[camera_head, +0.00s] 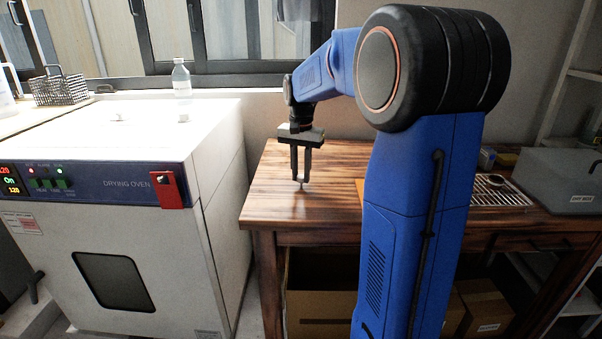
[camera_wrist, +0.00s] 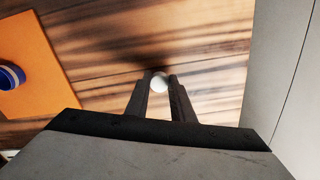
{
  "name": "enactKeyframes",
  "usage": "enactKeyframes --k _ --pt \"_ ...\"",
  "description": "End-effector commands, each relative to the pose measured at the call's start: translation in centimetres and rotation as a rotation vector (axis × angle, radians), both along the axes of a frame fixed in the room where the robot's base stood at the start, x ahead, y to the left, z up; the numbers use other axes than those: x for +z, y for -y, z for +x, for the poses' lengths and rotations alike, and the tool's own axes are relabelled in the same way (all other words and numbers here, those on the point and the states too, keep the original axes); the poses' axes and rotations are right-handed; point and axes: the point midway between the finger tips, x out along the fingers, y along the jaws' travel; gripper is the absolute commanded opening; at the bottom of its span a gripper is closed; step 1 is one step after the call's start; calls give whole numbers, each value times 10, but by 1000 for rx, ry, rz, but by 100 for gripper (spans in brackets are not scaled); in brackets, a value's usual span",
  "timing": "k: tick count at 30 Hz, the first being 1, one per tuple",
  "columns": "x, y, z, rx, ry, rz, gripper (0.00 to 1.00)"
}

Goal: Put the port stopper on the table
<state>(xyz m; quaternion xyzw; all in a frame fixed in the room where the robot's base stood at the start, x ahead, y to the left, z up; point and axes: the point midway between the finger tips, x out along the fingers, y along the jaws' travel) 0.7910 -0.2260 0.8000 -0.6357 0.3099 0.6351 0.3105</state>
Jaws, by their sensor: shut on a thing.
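My gripper (camera_head: 301,179) points straight down over the left part of the wooden table (camera_head: 270,205). Its fingers are shut on the port stopper, a small whitish round piece (camera_wrist: 159,83) between the fingertips in the wrist view. In the head view the stopper shows only as a small pale tip (camera_head: 301,186) under the fingers. It is close to the table top; I cannot tell if it touches. In the wrist view my gripper (camera_wrist: 160,82) has bare table wood around it.
The white drying oven (camera_head: 215,140) stands left of the table. An orange mat (camera_wrist: 45,75) with a blue roll (camera_wrist: 10,76) lies nearby. A rack (camera_head: 495,192) and grey box (camera_head: 565,180) are at right.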

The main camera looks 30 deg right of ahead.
Motion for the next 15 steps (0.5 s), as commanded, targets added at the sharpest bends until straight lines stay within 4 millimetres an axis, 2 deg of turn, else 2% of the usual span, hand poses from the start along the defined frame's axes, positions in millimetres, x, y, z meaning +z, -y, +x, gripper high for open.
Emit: enactKeyframes --k 4,5,7,15 --pt "-2 0 0 0 0 0 1" --pt "-3 0 0 0 0 0 24" --pt "-2 0 0 0 0 0 40" --pt "-2 0 0 0 0 0 40"
